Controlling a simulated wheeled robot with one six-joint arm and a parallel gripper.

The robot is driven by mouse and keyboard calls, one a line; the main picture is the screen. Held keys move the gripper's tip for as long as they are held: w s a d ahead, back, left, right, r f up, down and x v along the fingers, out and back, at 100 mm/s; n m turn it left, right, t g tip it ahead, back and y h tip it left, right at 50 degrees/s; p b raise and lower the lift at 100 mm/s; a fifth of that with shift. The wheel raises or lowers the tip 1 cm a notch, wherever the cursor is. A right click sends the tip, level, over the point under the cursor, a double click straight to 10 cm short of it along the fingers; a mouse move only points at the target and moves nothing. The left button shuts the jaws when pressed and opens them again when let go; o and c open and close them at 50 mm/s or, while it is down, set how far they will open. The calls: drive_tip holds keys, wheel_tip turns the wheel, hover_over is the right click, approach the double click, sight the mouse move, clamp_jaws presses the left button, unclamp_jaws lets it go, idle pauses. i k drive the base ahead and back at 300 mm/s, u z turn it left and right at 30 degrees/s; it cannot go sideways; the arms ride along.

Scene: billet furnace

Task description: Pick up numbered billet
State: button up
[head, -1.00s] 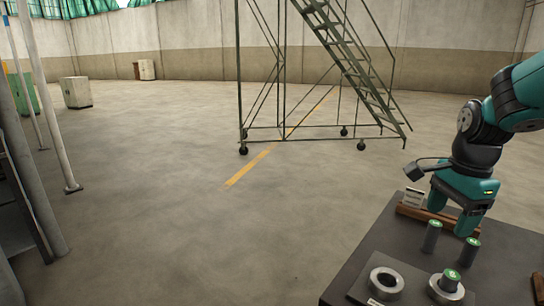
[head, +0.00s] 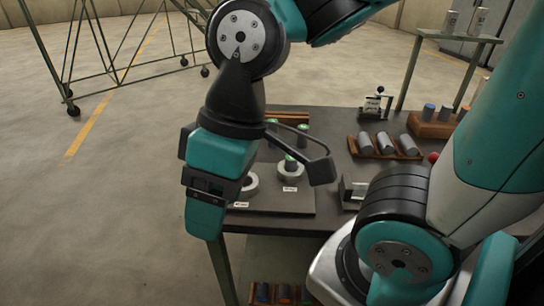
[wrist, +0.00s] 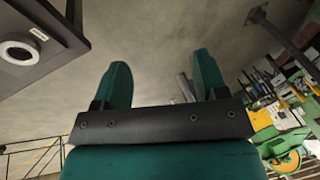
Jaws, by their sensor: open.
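Dark grey billets with green numbered tops stand on the dark table (head: 335,200) in the head view. One green-topped billet (head: 303,130) and another (head: 273,124) stand at the back, and a third green-topped billet (head: 290,162) stands in the right ring holder (head: 291,173). The left ring holder (head: 249,188) is partly hidden by my arm. My gripper (head: 205,222) points down beside the table's left front edge, nearer the camera than the billets. In the wrist view my gripper (wrist: 162,78) is open, with nothing between its fingers. The numbers are too small to read.
A wooden rack (head: 411,147) holds several grey cylinders lying down. A wooden block (head: 440,128) holds upright cylinders at the right. A small lever device (head: 374,103) stands at the back. A rolling ladder stands behind left on open floor.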

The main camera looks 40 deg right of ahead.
sight(291, 164)
drive_tip(key=z, duration=0.05)
drive_tip(key=k, duration=0.5)
drive_tip(key=u, duration=1.3)
drive_tip(key=i, duration=1.15)
drive_tip(key=z, duration=2.35)
